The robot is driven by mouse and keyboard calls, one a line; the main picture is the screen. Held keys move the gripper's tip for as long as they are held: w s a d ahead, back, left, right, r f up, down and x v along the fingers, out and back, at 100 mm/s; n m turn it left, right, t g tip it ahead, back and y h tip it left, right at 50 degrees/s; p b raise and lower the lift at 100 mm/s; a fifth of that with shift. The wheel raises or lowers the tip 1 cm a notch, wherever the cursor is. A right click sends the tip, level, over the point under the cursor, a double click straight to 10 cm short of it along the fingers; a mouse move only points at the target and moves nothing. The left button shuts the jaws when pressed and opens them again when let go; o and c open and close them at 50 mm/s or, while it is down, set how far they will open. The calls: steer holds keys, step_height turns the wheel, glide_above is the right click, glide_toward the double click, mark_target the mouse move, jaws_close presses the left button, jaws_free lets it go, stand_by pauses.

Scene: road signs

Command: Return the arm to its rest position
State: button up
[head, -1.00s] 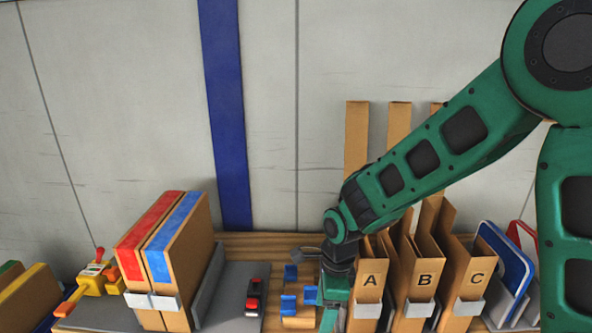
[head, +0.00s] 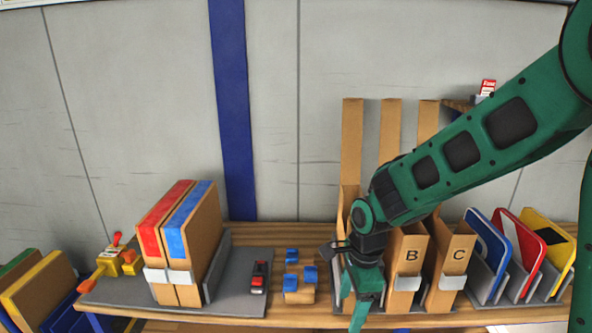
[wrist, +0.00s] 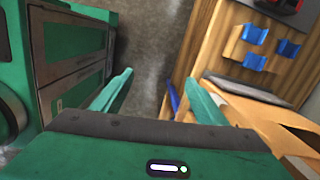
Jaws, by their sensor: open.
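My green arm reaches in from the right in the head view, and my gripper (head: 362,298) points down at the front edge of the wooden shelf. It hangs in front of the leftmost cardboard holder and hides its letter. In the wrist view my gripper (wrist: 160,95) shows two green fingers spread apart with nothing between them. Grey floor shows beyond the fingers, with the shelf edge to their right.
Holders B (head: 407,270) and C (head: 450,270) stand right of my gripper, with road signs (head: 520,250) in a rack beyond. A wooden block with blue pieces (head: 299,290) and a small red-black device (head: 259,277) lie left. Two large boxes (head: 180,240) stand further left.

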steer(key=s+d+r+n+h, duration=0.1)
steer(key=s+d+r+n, duration=0.25)
steer(key=d, duration=0.65)
steer(key=s+d+r+n, duration=0.2)
steer(key=s+d+r, duration=0.15)
steer(key=d, duration=0.55)
steer(key=s+d+r+n, duration=0.2)
steer(key=s+d, duration=0.2)
steer(key=s, duration=0.3)
steer(key=s+d+r+n, duration=0.2)
steer(key=s+d+n, duration=0.1)
steer(key=s+d, duration=0.2)
steer(key=shift+s+d+r, duration=0.15)
steer(key=shift+s, duration=0.85)
